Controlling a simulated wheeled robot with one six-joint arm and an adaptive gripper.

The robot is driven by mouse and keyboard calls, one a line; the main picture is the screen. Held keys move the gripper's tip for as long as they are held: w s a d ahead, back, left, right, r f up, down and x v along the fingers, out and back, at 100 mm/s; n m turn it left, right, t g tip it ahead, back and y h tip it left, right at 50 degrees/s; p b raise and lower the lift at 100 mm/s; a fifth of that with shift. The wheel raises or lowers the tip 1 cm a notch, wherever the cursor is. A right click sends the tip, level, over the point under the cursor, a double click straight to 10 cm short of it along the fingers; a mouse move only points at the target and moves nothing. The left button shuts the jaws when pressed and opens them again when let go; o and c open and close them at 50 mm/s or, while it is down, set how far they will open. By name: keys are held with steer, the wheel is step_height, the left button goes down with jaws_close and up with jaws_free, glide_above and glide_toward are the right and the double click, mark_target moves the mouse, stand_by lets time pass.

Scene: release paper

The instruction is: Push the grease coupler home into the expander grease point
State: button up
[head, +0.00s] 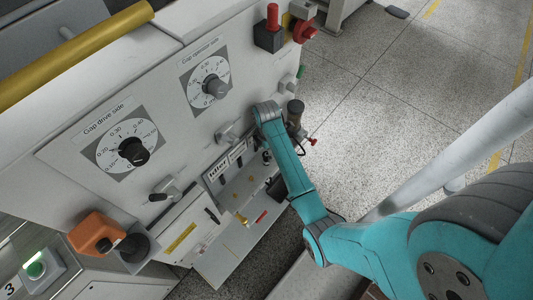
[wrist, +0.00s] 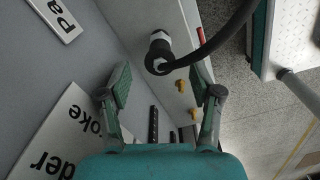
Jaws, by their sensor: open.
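In the wrist view my gripper (wrist: 162,72) is open, with its two fingers spread wide and nothing between the pads. A black coupler (wrist: 158,48) with a pale collar sits just beyond and between the fingertips, apart from both pads. A black hose (wrist: 222,35) curves from it to the upper right. Two yellow fittings (wrist: 181,87) (wrist: 194,113) stand on the pale panel near the right finger. I cannot tell which fitting is the expander grease point, nor what the coupler's far end meets. In the head view my gripper's fingers are not clear behind my arm.
The grey machine panel carries two gap dials (head: 122,150) (head: 211,83) and an orange box (head: 97,233). A low ledge (head: 230,250) holds small yellow and red parts. White label plates (wrist: 62,135) are close to the left finger. Speckled floor lies open at right.

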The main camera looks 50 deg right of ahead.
mark_target(267, 154)
step_height(267, 154, up, 9)
stand_by(0.3)
stand_by(0.5)
steer(key=s+a+f+m+t+h, duration=0.1)
steer(key=s+a+f+m+t, duration=0.25)
steer(key=s+a, duration=0.4)
steer(key=s+a+f+m+t+h, duration=0.1)
steer(key=s+a+f+m+t, duration=0.25)
steer(key=s+a, duration=0.4)
steer(key=s+a+r+m+t+y, duration=0.1)
steer(key=s+a+r+m+t, duration=0.2)
steer(key=s+r, duration=0.5)
steer(key=s+a+r+m+t+y, duration=0.1)
steer(key=s+a+r+m+t, duration=0.2)
steer(key=s+r, duration=0.6)
step_height(267, 154, up, 6)
steer(key=shift+s+a+r+m+t, duration=0.2)
steer(key=shift+m+t, duration=0.3)
steer(key=shift+t, duration=0.5)
steer(key=shift+f, duration=0.15)
